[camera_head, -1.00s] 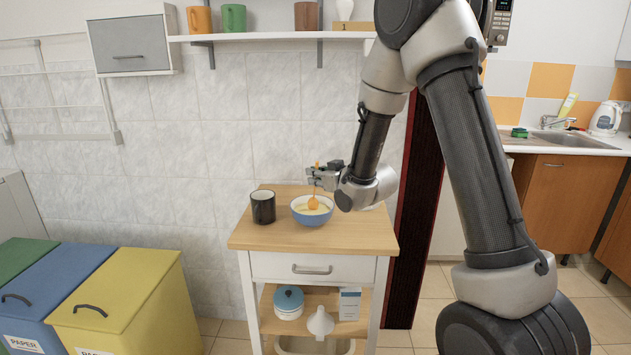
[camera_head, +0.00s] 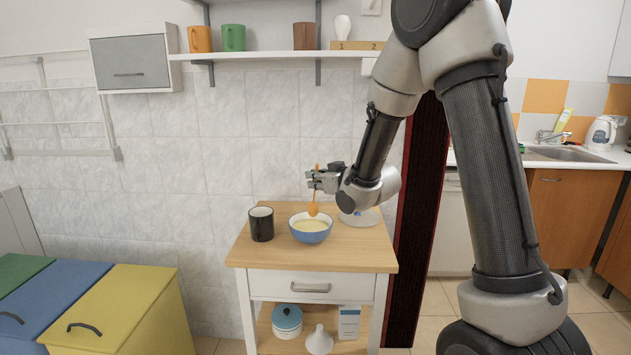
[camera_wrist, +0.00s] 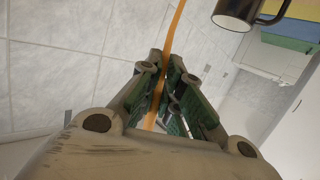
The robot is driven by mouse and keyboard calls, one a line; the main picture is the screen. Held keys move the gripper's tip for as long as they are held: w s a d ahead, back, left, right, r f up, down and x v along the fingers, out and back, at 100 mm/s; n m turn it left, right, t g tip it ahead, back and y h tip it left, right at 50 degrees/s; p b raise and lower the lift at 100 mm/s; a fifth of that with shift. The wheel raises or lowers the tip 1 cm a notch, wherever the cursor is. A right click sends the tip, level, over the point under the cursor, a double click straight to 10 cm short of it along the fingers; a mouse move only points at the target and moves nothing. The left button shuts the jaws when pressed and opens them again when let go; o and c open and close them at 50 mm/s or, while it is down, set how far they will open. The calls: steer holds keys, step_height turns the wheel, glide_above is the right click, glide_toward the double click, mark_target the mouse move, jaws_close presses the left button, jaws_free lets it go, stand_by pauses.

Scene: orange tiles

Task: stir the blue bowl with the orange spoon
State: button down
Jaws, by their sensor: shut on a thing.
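The blue bowl (camera_head: 311,235) stands on the wooden top of a small cabinet and holds pale yellow contents (camera_head: 310,225). My gripper (camera_head: 314,181) is above the bowl, shut on the handle of the orange spoon (camera_head: 313,208). The spoon hangs nearly upright with its scoop end down, over the bowl near its rim; whether it touches the contents is hard to tell. In the wrist view the spoon's orange handle (camera_wrist: 173,35) runs between the shut fingers (camera_wrist: 165,85). The bowl is not visible in the wrist view.
A black mug (camera_head: 261,224) stands just left of the bowl; it also shows in the wrist view (camera_wrist: 236,14). A white round-based object (camera_head: 358,217) stands behind to the right. The cabinet top (camera_head: 355,256) is clear at the front. Shelf mugs (camera_head: 234,38) are higher up.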

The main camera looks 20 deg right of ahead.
stand_by(0.4)
steer(key=shift+r, duration=2.5)
